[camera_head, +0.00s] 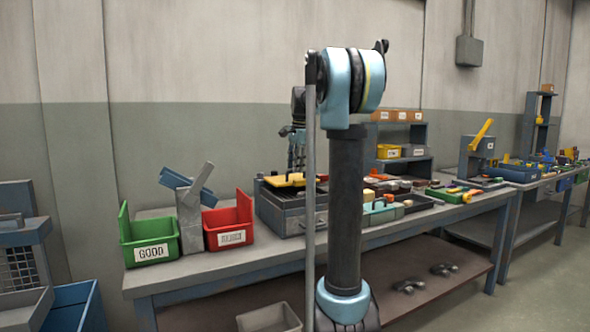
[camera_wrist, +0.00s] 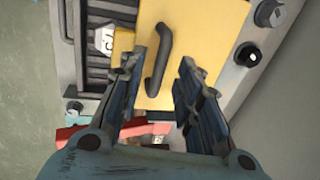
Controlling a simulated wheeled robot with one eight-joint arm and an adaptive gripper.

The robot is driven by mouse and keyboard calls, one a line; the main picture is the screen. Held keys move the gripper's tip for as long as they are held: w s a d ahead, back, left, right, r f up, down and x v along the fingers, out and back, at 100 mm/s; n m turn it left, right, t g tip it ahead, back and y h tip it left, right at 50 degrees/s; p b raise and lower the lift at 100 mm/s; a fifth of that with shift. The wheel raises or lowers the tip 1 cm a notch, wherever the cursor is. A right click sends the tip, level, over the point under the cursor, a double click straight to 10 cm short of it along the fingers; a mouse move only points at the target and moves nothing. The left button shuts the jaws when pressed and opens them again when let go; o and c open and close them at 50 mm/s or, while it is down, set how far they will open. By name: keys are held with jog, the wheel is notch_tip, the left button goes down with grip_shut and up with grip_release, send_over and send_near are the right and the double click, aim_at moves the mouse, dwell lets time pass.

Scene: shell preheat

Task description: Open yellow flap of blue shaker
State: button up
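The shaker (camera_head: 282,221) is a grey-blue box on the workbench, left of my upright arm link in the head view. Its yellow flap (camera_head: 284,180) lies about flat on top. In the wrist view the yellow flap (camera_wrist: 205,35) fills the upper middle and carries a dark curved handle (camera_wrist: 159,60). My gripper (camera_head: 297,165) points down over the flap. In the wrist view my gripper (camera_wrist: 162,62) is open, with one finger on each side of the handle's near end. I cannot tell how high the fingertips are above the flap or whether they touch it.
A green bin (camera_head: 150,243) and a red bin (camera_head: 229,222) stand to the left on the bench. Grey bench top (camera_head: 190,272) in front is clear. Parts and tools crowd the bench to the right. Dark knobs (camera_wrist: 270,14) sit beside the flap.

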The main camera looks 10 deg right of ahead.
jog(key=shift+w+f, duration=0.1)
jog(key=shift+f, duration=0.4)
grip_shut()
